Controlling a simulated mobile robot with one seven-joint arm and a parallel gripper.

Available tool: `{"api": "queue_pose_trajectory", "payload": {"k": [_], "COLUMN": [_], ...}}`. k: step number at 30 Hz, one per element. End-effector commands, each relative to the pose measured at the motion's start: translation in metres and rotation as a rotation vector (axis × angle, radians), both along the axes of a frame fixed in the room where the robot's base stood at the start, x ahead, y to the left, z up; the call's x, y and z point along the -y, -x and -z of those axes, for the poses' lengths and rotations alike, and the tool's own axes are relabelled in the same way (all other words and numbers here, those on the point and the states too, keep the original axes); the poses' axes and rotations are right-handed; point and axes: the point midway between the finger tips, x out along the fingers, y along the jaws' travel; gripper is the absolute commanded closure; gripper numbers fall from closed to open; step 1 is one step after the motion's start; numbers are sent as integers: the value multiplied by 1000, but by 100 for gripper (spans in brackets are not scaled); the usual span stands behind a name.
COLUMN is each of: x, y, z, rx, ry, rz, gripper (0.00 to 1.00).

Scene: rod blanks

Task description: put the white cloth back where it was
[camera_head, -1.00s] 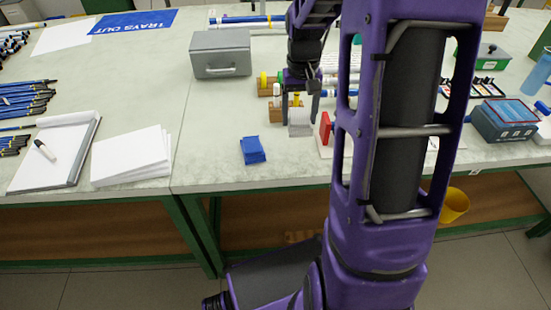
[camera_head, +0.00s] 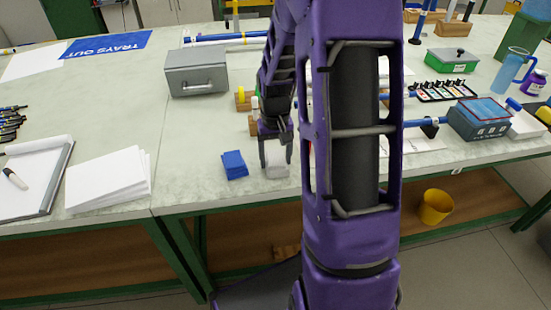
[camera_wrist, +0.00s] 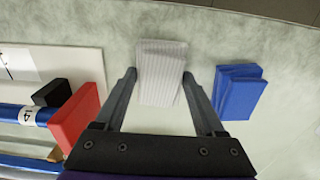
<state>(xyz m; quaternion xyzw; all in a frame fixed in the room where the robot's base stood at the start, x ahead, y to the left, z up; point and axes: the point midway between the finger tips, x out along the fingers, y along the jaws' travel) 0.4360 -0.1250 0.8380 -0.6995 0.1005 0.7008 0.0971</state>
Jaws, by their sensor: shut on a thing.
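The white cloth (camera_head: 277,170) is a small folded, ribbed pad near the front edge of the bench. It also shows in the wrist view (camera_wrist: 161,62). My gripper (camera_head: 276,155) points down with its two fingers on either side of the cloth, shut on it. In the wrist view my gripper (camera_wrist: 159,76) has a fingertip against each side of the cloth. I cannot tell whether the cloth touches the bench top. A folded blue cloth (camera_head: 234,165) lies just left of it in the head view, with a small gap between them. It also shows in the wrist view (camera_wrist: 239,91).
A grey metal box (camera_head: 196,74) stands behind. A white paper stack (camera_head: 107,181) lies to the left. In the wrist view, a red block (camera_wrist: 83,120) and a blue rod (camera_wrist: 22,114) lie left of my gripper. The bench's front strip around both cloths is clear.

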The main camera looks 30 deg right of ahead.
Motion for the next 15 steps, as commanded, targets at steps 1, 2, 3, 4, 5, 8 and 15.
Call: {"api": "queue_pose_trajectory", "payload": {"k": [1,2,3,4,5,8,15], "x": [0,0,0,0,0,0,0], "y": [0,0,0,0,0,0,0], "z": [1,0,0,0,0,2,3], "rx": [1,2,2,2,2,1,1], "ry": [0,1,1,1,1,0,0], "rz": [0,0,0,0,0,0,-1], "gripper": [80,80,80,80,80,80,0]}}
